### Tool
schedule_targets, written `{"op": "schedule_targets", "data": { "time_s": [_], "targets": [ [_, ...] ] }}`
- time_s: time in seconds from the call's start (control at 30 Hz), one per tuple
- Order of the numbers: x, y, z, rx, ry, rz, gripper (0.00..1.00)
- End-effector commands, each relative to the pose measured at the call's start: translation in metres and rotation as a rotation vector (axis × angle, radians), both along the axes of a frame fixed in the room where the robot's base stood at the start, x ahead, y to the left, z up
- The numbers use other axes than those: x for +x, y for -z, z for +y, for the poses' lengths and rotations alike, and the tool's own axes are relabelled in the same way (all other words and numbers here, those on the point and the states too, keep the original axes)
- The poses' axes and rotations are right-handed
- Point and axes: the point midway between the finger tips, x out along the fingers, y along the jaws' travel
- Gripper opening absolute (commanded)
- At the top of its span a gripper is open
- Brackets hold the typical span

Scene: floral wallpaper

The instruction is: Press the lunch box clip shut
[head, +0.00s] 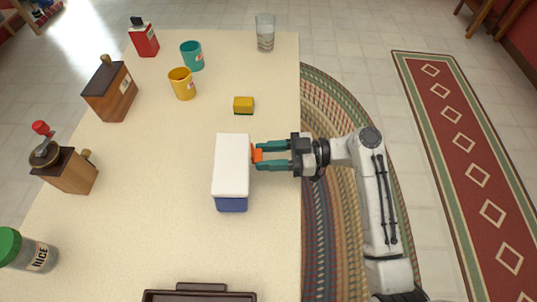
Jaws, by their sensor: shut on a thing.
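The lunch box (231,175) stands on the table, with a white lid and a blue body showing at its near end. An orange clip (256,155) is on its right side. My gripper (257,156) reaches in from the right, its two teal fingers pointing left at that side. The fingers are shut on the orange clip, one on each side of it. Whether the clip lies flat against the box is too small to tell.
A yellow sponge (243,104) lies beyond the box. A yellow mug (182,83), a teal mug (192,55) and a glass (265,33) stand farther back. A coffee grinder (66,170) is at left, and a dark tray (200,296) at the near edge. Table around the box is clear.

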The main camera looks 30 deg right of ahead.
Motion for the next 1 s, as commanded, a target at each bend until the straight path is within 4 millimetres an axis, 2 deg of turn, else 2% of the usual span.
{"op": "schedule_targets", "data": {
  "time_s": [1.0],
  "targets": [
    [0.0008,0.0019,0.0012,0.039,0.000,-0.024,0.11]
  ]
}}
